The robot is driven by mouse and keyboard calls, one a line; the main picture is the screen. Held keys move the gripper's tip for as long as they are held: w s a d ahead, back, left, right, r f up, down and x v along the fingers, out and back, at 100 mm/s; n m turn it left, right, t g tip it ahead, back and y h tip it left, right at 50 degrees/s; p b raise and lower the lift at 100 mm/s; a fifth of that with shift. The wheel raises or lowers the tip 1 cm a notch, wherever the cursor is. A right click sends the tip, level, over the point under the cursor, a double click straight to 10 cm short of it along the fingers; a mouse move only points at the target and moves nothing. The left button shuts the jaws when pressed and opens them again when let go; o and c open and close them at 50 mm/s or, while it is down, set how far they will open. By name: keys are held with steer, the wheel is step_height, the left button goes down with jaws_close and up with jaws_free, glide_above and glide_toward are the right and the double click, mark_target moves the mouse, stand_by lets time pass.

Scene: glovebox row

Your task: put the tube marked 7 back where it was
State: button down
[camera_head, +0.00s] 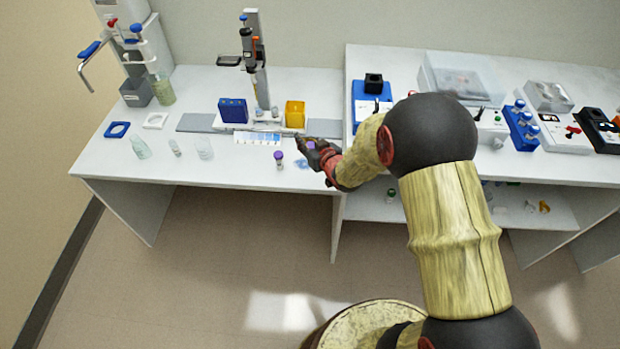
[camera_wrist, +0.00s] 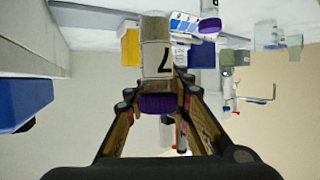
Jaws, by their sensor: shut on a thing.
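The tube marked 7 (camera_wrist: 156,60) has a clear body and a purple cap (camera_wrist: 158,103). In the wrist view it sits between the two fingers of my gripper (camera_wrist: 157,84), which is shut on it near the cap. The black figure 7 shows on its label. In the head view my gripper (camera_head: 314,152) is at the front part of the left bench, with the purple cap (camera_head: 311,145) just showing. I cannot tell whether the tube touches the bench. A second purple-capped tube (camera_head: 278,160) stands on the bench to the left; it also shows in the wrist view (camera_wrist: 209,25).
A blue-and-white card (camera_head: 257,138) lies behind the second tube. A blue box (camera_head: 233,110) and a yellow box (camera_head: 295,114) flank a stand (camera_head: 259,75). Glassware (camera_head: 204,148) stands further left. The raised right bench's edge (camera_head: 346,110) is close to my gripper.

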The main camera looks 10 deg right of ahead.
steer(key=shift+y, duration=0.3)
steer(key=w+f+b, duration=0.1)
steer(key=f, duration=0.2)
steer(key=w+f+b, duration=0.1)
steer(key=f+b, duration=0.1)
steer(key=f, duration=0.1)
steer(key=w+f+b, duration=0.1)
steer(key=f+b, duration=0.1)
steer(key=f, duration=0.1)
steer(key=shift+w+d+f, duration=0.2)
steer(key=shift+w+d, duration=0.1)
steer(key=shift+w, duration=0.05)
steer(key=shift+f, duration=0.1)
steer(key=c, duration=1.6)
jaws_free()
steer(key=shift+o, duration=0.2)
